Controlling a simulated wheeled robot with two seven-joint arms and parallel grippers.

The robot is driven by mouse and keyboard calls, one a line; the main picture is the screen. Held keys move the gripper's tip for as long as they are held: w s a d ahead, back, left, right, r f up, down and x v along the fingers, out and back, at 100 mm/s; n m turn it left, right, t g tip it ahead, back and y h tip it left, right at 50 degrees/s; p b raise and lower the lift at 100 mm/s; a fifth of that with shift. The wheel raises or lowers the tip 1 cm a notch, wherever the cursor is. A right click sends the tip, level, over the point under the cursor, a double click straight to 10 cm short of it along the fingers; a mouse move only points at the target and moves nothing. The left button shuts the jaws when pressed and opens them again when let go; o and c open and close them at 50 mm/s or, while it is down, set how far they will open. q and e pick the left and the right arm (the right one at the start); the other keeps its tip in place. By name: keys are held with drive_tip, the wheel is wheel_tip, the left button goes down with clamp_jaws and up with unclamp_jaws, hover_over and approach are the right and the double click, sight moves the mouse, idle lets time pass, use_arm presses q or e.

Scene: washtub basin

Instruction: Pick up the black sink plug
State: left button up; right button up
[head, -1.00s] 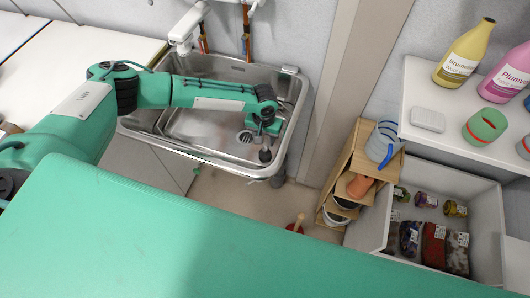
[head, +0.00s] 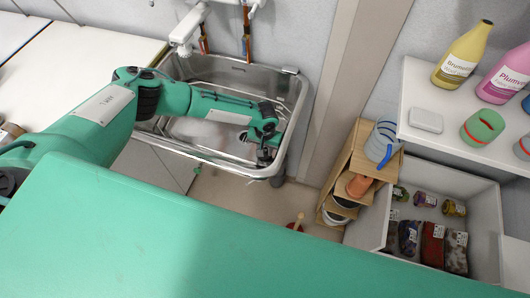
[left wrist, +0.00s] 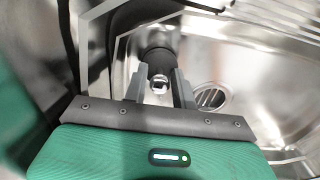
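The black sink plug (left wrist: 158,52) shows in the left wrist view as a dark round piece with a small shiny metal part, at the near end of the steel basin (head: 205,133). My left gripper (left wrist: 160,76) has its two fingers apart, one on each side of the plug; no firm grip on it can be seen. In the head view the left gripper (head: 265,152) is low at the basin's right front corner, and the plug is mostly hidden there. The drain (left wrist: 210,97) lies right of the fingers in the wrist view. My right gripper is not in view.
A tap (head: 188,28) hangs over the basin's back left. A wooden stepped rack (head: 352,165) stands right of the basin, with a grey bin (head: 484,215) of packages beyond it. A white shelf (head: 430,145) with bottles is above the bin. White counter is at left.

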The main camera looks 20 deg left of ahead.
use_arm(q)
clamp_jaws()
drive_tip(key=shift+r, duration=0.1)
